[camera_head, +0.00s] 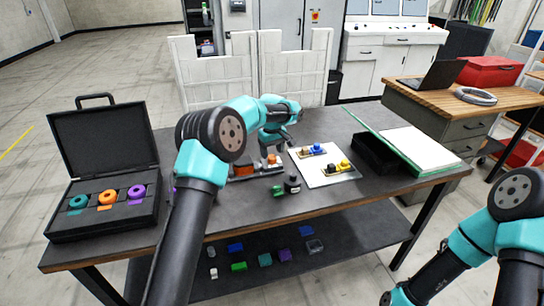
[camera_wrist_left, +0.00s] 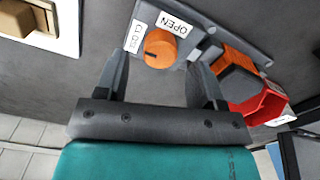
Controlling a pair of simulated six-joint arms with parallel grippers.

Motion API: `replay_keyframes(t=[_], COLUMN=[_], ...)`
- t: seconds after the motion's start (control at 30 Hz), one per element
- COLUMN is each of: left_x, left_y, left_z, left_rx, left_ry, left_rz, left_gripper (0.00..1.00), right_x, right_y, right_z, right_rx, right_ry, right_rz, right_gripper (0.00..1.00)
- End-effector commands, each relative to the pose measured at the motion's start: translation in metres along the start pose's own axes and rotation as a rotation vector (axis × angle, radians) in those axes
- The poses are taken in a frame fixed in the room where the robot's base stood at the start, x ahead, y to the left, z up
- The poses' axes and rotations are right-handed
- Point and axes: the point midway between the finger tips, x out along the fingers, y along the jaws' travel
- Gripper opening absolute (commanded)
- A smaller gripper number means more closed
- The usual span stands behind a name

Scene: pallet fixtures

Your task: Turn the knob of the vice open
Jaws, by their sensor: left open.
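The vice (camera_head: 243,170) sits on the dark table in the head view, partly hidden behind my left arm. In the left wrist view its grey base (camera_wrist_left: 207,50) carries an orange round knob (camera_wrist_left: 160,47) with a dark mark and white labels, one reading OPEN, the other partly legible. An orange block (camera_wrist_left: 236,58) and a red part (camera_wrist_left: 260,103) show beside it. My left gripper (camera_wrist_left: 158,82) is open and empty, its fingertips pointing toward the knob and apart from it. It also shows above the vice in the head view (camera_head: 277,143). My right gripper is out of view.
An open black case (camera_head: 100,205) with coloured rings stands on the left. A white board (camera_head: 325,175) with small fixtures lies right of the vice, with a black tray (camera_head: 374,156) beyond. Small dark and green objects (camera_head: 278,191) stand near the vice.

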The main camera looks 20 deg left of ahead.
Motion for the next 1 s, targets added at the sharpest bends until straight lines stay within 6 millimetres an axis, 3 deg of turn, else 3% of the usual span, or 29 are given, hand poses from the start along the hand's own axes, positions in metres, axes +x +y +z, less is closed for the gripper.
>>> replay_keyframes(t=[0.2,0.53,1.0], left_x=[0.022,0.025,0.025], left_y=[0.000,0.000,0.000], left_z=[0.000,0.000,0.000], left_rx=[0.000,0.000,0.000], left_ry=[-0.001,0.000,0.000], left_rz=[0.000,0.000,0.000], left_gripper=[0.63,0.63,0.18], right_x=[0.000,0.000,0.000], right_y=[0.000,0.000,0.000], right_z=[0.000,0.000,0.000], right_rx=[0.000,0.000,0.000], right_ry=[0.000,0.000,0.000], right_rz=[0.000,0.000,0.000], right_gripper=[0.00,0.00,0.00])
